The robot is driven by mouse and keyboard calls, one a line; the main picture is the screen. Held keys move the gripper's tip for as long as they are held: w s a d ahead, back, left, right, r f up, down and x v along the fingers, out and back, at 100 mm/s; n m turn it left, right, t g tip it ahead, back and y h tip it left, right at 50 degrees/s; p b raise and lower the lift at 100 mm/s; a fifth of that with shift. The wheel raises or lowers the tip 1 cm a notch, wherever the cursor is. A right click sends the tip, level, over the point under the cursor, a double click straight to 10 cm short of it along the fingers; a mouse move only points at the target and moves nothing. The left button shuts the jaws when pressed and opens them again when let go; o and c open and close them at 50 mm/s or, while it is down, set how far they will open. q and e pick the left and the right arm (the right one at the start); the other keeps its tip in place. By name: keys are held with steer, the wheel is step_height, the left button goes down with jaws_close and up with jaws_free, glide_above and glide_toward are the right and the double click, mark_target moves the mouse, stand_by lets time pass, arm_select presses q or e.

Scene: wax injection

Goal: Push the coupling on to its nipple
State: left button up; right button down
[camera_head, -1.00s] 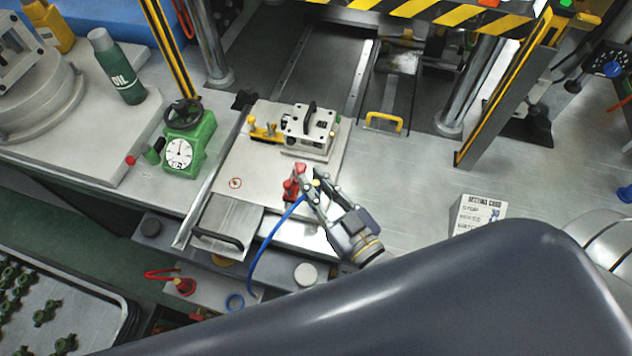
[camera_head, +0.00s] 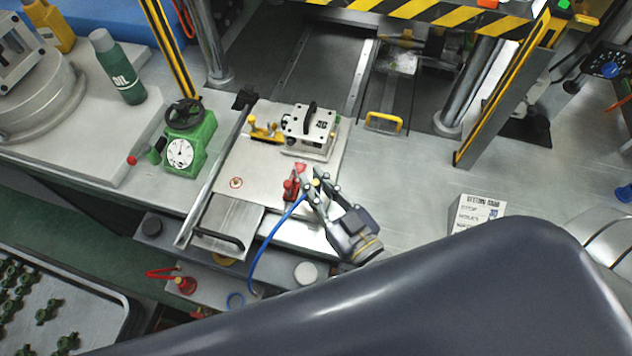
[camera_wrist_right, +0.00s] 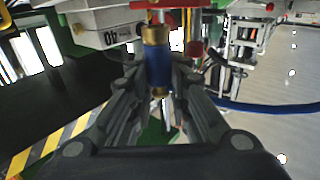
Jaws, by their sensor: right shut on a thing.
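My right gripper (camera_head: 318,187) is at the front of the metal plate (camera_head: 238,165), beside a red fitting (camera_head: 291,186). In the right wrist view its two fingers (camera_wrist_right: 160,92) are shut on the coupling (camera_wrist_right: 158,66), a blue sleeve with brass ends. The coupling's brass upper end (camera_wrist_right: 155,36) points at a red part (camera_wrist_right: 170,4) above. The nipple cannot be made out separately, so I cannot tell how far the coupling is on it. A blue hose (camera_head: 264,250) curves down from beside the gripper. My left gripper is not in view.
A white die block (camera_head: 310,128) with a black handle and a yellow clamp (camera_head: 262,130) stand behind the gripper. A green gauge (camera_head: 184,150) stands left. A yellow handle (camera_head: 384,122) and a card (camera_head: 478,211) lie right. The bench between them is clear.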

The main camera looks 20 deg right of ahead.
steer(key=shift+f+b, duration=0.75)
steer(key=shift+f, duration=0.5)
stand_by(0.3)
steer(key=shift+r, duration=0.1)
steer(key=shift+r+p, duration=0.35)
steer(key=shift+p, duration=0.2)
steer(key=shift+r+p, duration=1.65)
steer(key=shift+p, duration=0.05)
